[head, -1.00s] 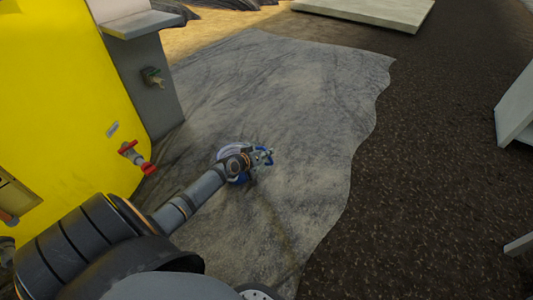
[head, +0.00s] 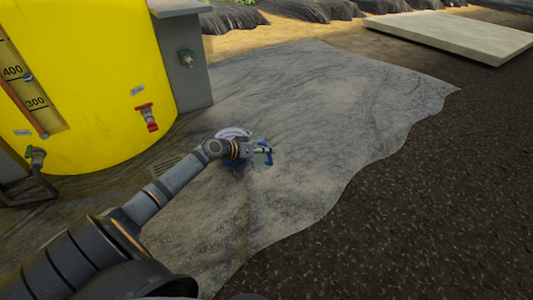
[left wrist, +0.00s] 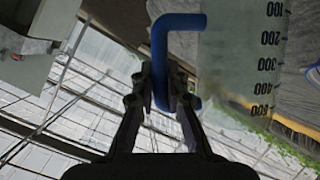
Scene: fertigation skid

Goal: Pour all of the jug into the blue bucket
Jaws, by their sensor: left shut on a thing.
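My left gripper (left wrist: 160,88) is shut on the blue handle (left wrist: 158,50) of the jug. The jug (left wrist: 240,60) is clear and greyish, with a scale from 100 to 500 that reads upside down in the left wrist view. In the head view the jug (head: 262,160) is small, held over the grey ground sheet at the end of my left arm. The blue bucket (head: 234,132), with a pale rim, shows just behind my left wrist and is mostly hidden by it. I cannot tell how full the jug is. My right gripper is out of view.
A large yellow tank (head: 95,80) with a red-handled valve (head: 147,117) stands at the left, beside a grey block with a tap (head: 187,58). The grey ground sheet (head: 330,110) is clear to the right. A pale slab (head: 455,35) lies at the back right.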

